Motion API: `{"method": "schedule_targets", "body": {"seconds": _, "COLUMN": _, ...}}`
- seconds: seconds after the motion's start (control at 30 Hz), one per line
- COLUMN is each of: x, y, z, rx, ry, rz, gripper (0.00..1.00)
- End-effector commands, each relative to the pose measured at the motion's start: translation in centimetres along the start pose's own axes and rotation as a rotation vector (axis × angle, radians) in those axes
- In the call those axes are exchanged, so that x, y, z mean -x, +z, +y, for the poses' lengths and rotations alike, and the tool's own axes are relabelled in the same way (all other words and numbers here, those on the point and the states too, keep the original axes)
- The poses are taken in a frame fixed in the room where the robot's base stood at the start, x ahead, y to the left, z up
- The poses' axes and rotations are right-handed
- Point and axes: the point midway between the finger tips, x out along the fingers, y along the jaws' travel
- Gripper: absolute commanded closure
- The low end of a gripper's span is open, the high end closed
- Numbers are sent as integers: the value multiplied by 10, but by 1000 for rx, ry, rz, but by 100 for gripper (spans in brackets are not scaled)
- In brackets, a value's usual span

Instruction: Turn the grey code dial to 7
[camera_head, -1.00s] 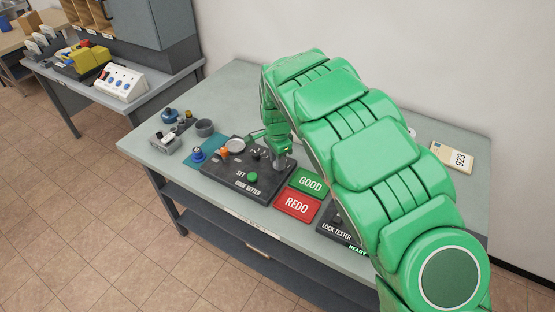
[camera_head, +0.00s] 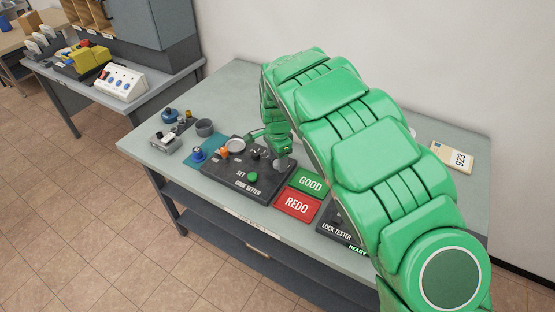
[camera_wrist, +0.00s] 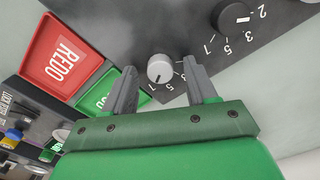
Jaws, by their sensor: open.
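The code setter (camera_head: 225,178) is a dark panel on the bench. The grey code dial (camera_wrist: 160,68) is a pale round knob with a dark pointer mark toward the bottom of the wrist picture, near small printed digits. I cannot surely read which digit it marks. In the head view the dial (camera_head: 279,163) shows just below my gripper. My gripper (camera_wrist: 160,66) is open, its two fingers on either side of the dial in the picture, with gaps showing. A black dial (camera_wrist: 233,17) with its own digits sits beside it.
A green GOOD pad (camera_head: 311,184) and a red REDO pad (camera_head: 297,206) lie right of the panel. The lock tester (camera_head: 337,230) is partly hidden by my arm. A green button (camera_head: 252,177) is on the panel. Small parts (camera_head: 168,142) stand at the left.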

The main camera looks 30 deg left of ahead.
Motion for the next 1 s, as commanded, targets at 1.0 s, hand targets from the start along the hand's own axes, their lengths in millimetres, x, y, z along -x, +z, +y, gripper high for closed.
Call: {"method": "schedule_targets", "body": {"seconds": 1.0, "x": 74, "y": 0, "z": 0, "rx": 0, "ry": 0, "rz": 0, "gripper": 43}}
